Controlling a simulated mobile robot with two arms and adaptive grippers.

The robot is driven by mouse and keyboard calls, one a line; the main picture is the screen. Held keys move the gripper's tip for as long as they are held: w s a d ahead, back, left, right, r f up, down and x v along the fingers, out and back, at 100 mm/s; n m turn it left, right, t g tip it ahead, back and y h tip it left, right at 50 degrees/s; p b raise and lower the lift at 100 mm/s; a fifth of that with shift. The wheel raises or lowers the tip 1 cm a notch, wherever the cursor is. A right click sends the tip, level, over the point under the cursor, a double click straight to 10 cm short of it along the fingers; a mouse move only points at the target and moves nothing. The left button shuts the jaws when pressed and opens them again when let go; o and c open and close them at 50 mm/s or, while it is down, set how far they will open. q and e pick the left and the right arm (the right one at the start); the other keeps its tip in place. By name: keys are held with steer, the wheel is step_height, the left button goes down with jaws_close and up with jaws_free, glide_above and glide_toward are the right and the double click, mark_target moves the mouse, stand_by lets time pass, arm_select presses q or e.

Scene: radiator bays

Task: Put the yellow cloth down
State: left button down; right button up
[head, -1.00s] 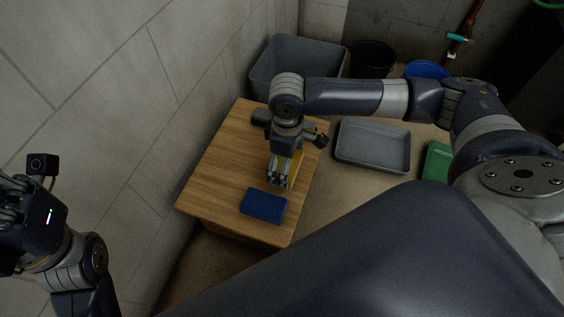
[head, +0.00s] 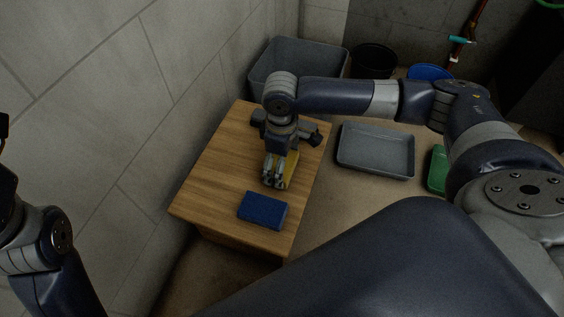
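The yellow cloth (head: 291,170) is on or just above the wooden table (head: 215,165), close against the right side of my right gripper's fingers. My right gripper (head: 273,182) points down over the table, behind the blue sponge-like block. The fingers and wrist hide part of the cloth. I cannot tell whether the fingers pinch the cloth or only stand beside it. My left gripper is out of the picture; only part of my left arm shows at the left edge.
The blue block (head: 263,210) lies near the table's front edge. A grey bin (head: 285,68) stands behind the table. A grey tray (head: 376,150) and a green item (head: 437,169) are on the floor to the right. The left part of the tabletop is clear.

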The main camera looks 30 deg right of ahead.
steer(key=o, duration=0.7)
steer(key=shift+f, duration=0.1)
